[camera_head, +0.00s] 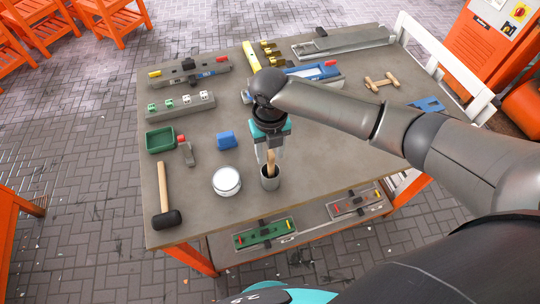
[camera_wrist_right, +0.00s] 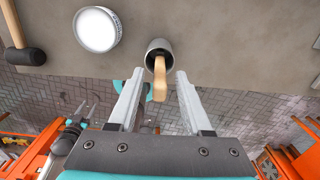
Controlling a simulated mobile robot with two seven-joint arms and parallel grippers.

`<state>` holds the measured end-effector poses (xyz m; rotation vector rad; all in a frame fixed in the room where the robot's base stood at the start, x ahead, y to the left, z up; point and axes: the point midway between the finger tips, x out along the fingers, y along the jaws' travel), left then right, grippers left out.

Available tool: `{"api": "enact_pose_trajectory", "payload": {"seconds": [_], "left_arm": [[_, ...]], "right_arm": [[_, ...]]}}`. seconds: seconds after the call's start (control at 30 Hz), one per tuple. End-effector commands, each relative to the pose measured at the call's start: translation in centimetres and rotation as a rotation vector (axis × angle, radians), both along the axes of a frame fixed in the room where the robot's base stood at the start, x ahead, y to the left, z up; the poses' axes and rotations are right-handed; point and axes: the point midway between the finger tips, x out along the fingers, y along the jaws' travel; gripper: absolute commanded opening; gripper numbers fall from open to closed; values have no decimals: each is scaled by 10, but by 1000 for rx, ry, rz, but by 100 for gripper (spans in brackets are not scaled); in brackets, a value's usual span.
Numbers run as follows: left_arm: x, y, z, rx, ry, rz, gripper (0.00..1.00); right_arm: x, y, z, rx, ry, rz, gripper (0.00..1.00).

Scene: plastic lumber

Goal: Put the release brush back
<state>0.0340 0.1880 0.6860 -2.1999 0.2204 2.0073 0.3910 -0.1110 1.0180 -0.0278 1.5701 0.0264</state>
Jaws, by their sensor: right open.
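The release brush shows as a wooden handle (camera_head: 271,158) standing up out of a small dark metal cup (camera_head: 270,183) near the table's front edge. Its bristle end is hidden in the cup. The handle (camera_wrist_right: 159,82) and cup (camera_wrist_right: 157,46) also show in the right wrist view. My right gripper (camera_head: 272,162) is open and points down above the cup. In the wrist view its fingers (camera_wrist_right: 160,74) stand on either side of the handle, with gaps visible on both sides.
A round white-topped tin (camera_head: 227,181) stands left of the cup. Moulds (camera_head: 188,73) are at the back. The table (camera_head: 330,165) is clear right of the cup.

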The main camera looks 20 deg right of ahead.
Motion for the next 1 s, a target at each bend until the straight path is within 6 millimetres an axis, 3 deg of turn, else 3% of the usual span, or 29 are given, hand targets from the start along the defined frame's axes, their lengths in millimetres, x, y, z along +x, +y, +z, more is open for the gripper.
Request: {"api": "enact_pose_trajectory", "payload": {"seconds": [0.2,0.4,0.6,1.0], "left_arm": [[0,0,4,0,0,0,50],[0,0,4,0,0,-1,50],[0,0,5,0,-1,-1,50],[0,0,5,0,-1,-1,50]], "right_arm": [[2,0,51,2,-6,1,49],[1,0,83,1,-4,-1,49],[1,0,94,0,-1,-1,49],[0,0,94,0,-1,-1,49]]}}
